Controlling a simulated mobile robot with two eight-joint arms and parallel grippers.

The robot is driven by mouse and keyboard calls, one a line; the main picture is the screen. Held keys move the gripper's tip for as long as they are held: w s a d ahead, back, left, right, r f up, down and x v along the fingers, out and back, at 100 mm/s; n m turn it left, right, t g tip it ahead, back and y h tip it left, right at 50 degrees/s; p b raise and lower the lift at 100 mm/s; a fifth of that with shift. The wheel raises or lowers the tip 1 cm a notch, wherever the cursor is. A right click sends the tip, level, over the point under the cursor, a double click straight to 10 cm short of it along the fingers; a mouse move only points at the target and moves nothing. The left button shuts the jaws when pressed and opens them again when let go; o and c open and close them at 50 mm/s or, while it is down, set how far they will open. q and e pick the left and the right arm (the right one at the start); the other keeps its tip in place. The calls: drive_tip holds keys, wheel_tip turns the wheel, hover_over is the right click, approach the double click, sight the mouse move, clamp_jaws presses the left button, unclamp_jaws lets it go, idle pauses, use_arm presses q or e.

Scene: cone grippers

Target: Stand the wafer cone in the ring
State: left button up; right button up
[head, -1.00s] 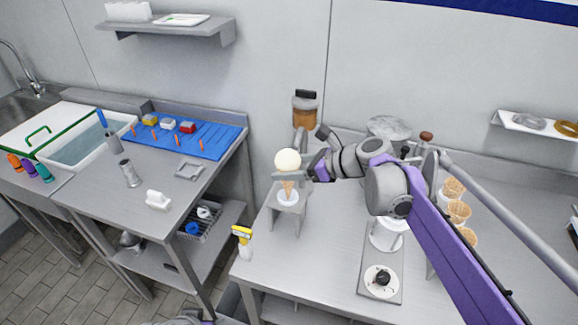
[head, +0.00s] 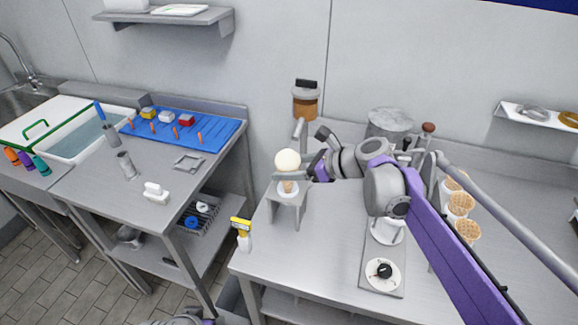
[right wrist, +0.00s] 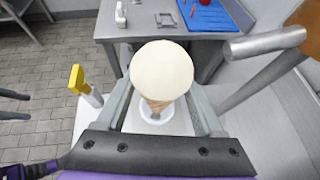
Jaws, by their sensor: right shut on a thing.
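The wafer cone (head: 288,187) is upright under a round cream-coloured scoop (head: 288,160). My right gripper (head: 290,176) is shut on the cone, just below the scoop. The white ring (head: 280,190) is on a small grey stand (head: 275,198). The cone's lower part appears to be inside the ring, but I cannot tell how deep it sits. In the right wrist view the scoop (right wrist: 161,70) hides much of the cone (right wrist: 157,106), and the ring (right wrist: 146,114) shows around its lower part. I cannot clearly make out my left gripper.
A yellow-topped spray bottle (head: 243,236) stands left of the stand near the table edge. A machine with a black knob (head: 384,270) is in front of my right arm. A brown-filled jar (head: 305,102) is behind.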

drive_tip(key=shift+f+b, duration=1.55)
drive_tip(key=shift+f, duration=1)
drive_tip(key=o, duration=0.8)
drive_tip(key=shift+o, duration=0.2)
drive_tip(key=shift+d, duration=0.1)
drive_tip(key=v, duration=1)
drive_tip(key=shift+s+d+r, duration=0.2)
